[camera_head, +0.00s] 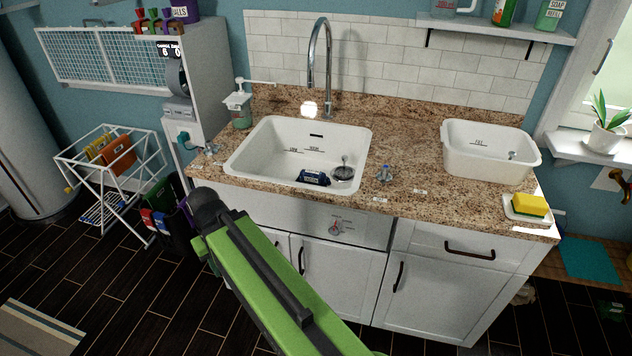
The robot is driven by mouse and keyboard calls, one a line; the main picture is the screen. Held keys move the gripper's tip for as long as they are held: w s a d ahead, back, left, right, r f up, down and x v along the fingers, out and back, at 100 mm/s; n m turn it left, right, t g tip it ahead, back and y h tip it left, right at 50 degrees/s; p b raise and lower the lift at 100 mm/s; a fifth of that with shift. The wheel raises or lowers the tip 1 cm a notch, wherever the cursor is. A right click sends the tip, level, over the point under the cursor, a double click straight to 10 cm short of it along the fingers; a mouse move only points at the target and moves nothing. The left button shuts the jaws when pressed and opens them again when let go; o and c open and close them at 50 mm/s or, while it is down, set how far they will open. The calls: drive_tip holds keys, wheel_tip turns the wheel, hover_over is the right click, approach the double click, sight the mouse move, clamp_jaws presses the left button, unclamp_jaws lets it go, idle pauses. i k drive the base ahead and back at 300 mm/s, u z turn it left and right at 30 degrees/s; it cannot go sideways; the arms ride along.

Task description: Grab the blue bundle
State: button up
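A small dark blue bundle (313,177) with pale marks lies on the floor of the white sink (243,157), near its front wall. It sits just left of the round drain fitting. I cannot make out my gripper's fingers, and nothing is seen touching the bundle.
A tall chrome faucet (328,75) arches over the sink's back. A soap dispenser (239,110) stands back left. A white drying rack (115,180) stands left.

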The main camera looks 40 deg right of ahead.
sight(315, 176)
drive_tip(key=z, duration=0.05)
drive_tip(key=i, duration=1)
drive_tip(key=u, duration=0.1)
